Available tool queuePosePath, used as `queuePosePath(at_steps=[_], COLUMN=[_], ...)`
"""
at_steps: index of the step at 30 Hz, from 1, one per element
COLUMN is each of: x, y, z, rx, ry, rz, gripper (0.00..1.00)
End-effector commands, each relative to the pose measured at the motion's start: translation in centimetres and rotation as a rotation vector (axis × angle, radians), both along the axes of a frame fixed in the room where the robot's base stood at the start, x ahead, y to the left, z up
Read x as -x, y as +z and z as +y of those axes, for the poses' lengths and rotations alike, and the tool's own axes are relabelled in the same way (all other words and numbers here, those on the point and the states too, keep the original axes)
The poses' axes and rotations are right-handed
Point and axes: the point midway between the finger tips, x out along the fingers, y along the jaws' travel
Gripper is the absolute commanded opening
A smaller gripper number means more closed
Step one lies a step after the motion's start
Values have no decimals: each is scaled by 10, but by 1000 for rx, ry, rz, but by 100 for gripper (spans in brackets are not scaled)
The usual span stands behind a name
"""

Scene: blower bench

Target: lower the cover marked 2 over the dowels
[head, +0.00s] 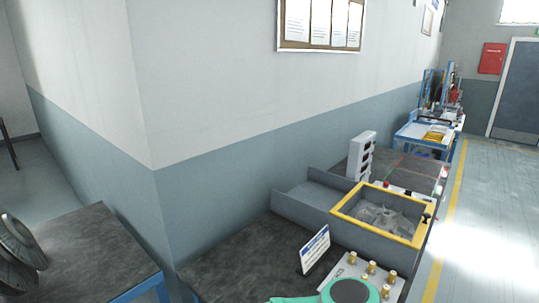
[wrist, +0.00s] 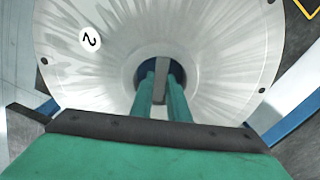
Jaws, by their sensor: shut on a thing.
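The cover marked 2 (wrist: 225,62) fills the upper wrist view as a silvery round disc, with a white label reading 2, small holes near its rim and a dark central opening. My gripper (wrist: 161,92) is shut on a narrow grey bar at the cover's centre, one green finger on each side. In the head view, several short brass posts (head: 371,267) stand on a light grey block (head: 388,282); I cannot tell whether they are the dowels. The cover and my fingers are not visible there. The cover's underside is hidden.
A yellow-framed bin (head: 420,240) holding grey finned parts stands behind the block. A small upright sign (head: 315,250) stands left of the posts. A grey tray (head: 300,200) lies along the wall. Dark round parts (head: 18,255) rest on the left table (head: 90,245).

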Motion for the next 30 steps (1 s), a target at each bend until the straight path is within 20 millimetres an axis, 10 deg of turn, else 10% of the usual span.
queuePosePath(at_steps=[30], x=[-2], y=[10], z=[-1], rx=[0], ry=[-1], rz=[-2], gripper=[0])
